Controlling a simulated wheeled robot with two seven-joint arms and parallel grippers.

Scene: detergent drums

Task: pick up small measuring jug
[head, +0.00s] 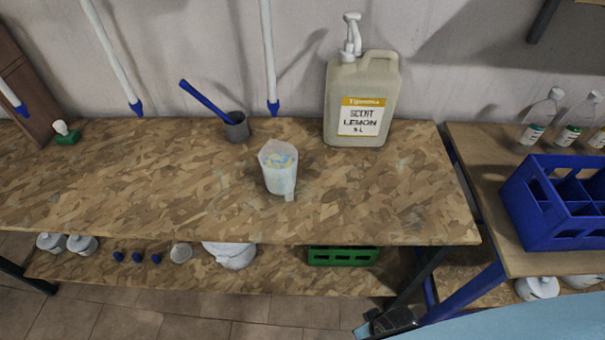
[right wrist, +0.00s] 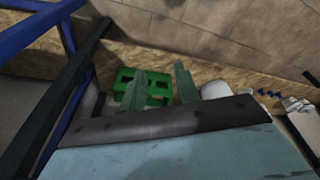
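The small measuring jug (head: 280,168) is a translucent white cup with a pale yellow and blue pattern inside. It stands upright on the wooden worktop (head: 120,190), near the middle in the head view. My right gripper (head: 388,322) shows at the bottom of the head view, below the worktop's front edge and to the right of the jug, well apart from it. In the right wrist view its two fingers (right wrist: 158,82) stand apart with nothing between them. The jug is not seen in that view. My left gripper is not in view.
A large lemon scent container (head: 360,105) with a pump stands behind the jug to the right. A blue crate (head: 560,205) sits on the right table. A green crate (head: 342,256) rests on the lower shelf.

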